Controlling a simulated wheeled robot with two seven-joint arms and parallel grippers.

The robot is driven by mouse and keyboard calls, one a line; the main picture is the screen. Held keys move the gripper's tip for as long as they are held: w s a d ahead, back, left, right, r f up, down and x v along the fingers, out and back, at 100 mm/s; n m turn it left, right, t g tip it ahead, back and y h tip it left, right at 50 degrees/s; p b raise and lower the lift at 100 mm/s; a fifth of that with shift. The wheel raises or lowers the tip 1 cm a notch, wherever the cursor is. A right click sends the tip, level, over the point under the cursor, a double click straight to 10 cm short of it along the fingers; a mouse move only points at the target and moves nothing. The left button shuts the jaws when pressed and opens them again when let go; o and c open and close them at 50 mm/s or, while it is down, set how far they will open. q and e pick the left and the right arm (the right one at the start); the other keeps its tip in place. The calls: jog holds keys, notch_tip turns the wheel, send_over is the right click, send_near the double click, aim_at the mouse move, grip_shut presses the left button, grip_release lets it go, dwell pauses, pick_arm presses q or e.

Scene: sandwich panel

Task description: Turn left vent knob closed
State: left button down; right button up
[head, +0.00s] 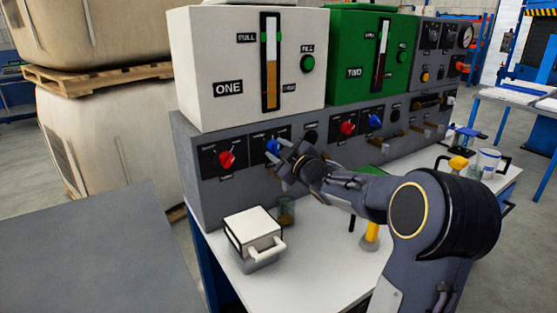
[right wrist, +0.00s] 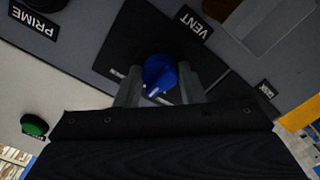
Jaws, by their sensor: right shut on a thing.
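The left vent knob (head: 272,147) is blue and sits on the front of the grey panel, right of a red knob, below the white tank. My right gripper (head: 286,160) reaches it from the right. In the right wrist view the blue knob (right wrist: 158,74) is between the two fingers of my right gripper (right wrist: 160,86), which are shut on it. A white mark shows on the knob's face; I cannot tell its exact setting. The VENT label (right wrist: 193,23) is nearby, upside down. My left gripper is not in view.
A red knob (head: 227,159) is close on the left; another red knob (head: 347,127) and blue knob (head: 375,121) are to the right. A white-lidded box with a handle (head: 253,231) and a glass beaker (head: 286,209) stand on the bench below. The white tank (head: 220,60) is above.

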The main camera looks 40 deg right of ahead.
jog(key=n+b, duration=0.3)
jog(key=n, duration=0.2)
jog(key=shift+f+n, duration=0.1)
jog(key=shift+n, duration=0.2)
jog(key=shift+n+b, duration=1.15)
jog(key=shift+n, duration=0.95)
jog(key=o, duration=1)
jog(key=shift+r, duration=0.2)
jog(key=s, duration=0.7)
jog(key=shift+s+a+p, duration=0.3)
jog(key=shift+s+a, duration=0.1)
jog(key=shift+a, duration=0.05)
